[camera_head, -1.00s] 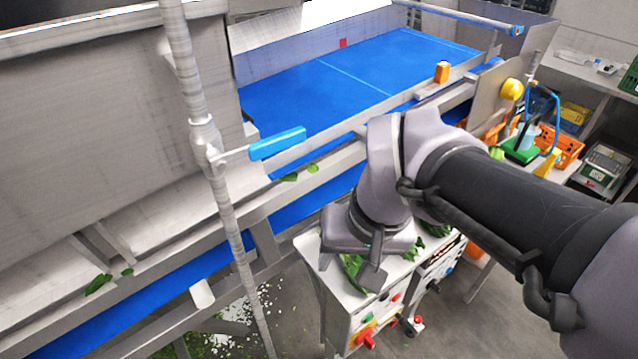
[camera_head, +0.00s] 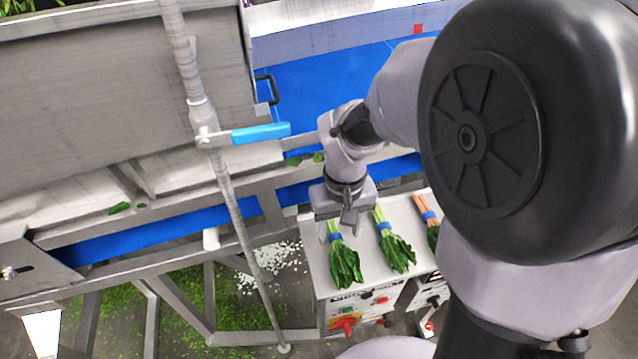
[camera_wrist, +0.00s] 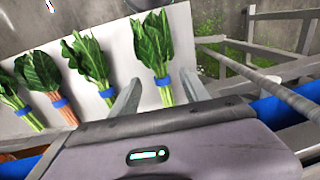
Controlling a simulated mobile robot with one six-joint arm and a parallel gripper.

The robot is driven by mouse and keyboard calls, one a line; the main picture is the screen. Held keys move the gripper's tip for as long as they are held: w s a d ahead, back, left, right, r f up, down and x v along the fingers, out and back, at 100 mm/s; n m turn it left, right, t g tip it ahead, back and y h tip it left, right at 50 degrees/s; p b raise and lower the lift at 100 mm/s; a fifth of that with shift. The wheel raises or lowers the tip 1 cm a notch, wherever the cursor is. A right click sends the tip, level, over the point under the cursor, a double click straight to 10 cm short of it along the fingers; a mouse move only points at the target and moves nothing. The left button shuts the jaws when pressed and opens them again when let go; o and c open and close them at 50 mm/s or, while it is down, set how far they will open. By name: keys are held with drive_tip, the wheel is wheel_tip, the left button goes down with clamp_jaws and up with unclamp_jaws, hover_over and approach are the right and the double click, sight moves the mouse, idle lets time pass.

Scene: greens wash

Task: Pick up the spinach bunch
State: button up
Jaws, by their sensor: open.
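A leafy green bunch with pale green stems and a blue band, seemingly spinach, lies on a light metal cabinet top; it shows in the head view (camera_head: 345,264) and the wrist view (camera_wrist: 154,43). My gripper (camera_head: 342,218) is open above its stem end. In the wrist view, my two fingers (camera_wrist: 162,78) stand on either side of the banded stems, with the bunch between them in the picture. Whether they touch it or how high they are, I cannot tell. A similar green bunch (camera_head: 396,252) lies to the right in the head view, also in the wrist view (camera_wrist: 88,58).
A bunch with pinkish stems (camera_wrist: 43,75) and another green bunch (camera_wrist: 9,92) lie farther left in the wrist view. The cabinet (camera_head: 318,262) has buttons on its front. A metal conveyor frame with a blue belt (camera_head: 320,85) and a blue-handled pipe (camera_head: 260,133) stand nearby.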

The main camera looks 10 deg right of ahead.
sight(338, 240)
drive_tip(key=f, duration=0.3)
drive_tip(key=f+b, duration=0.1)
drive_tip(key=shift+w+f, duration=0.25)
drive_tip(key=shift+f, duration=0.1)
clamp_jaws()
drive_tip(key=shift+r, duration=0.2)
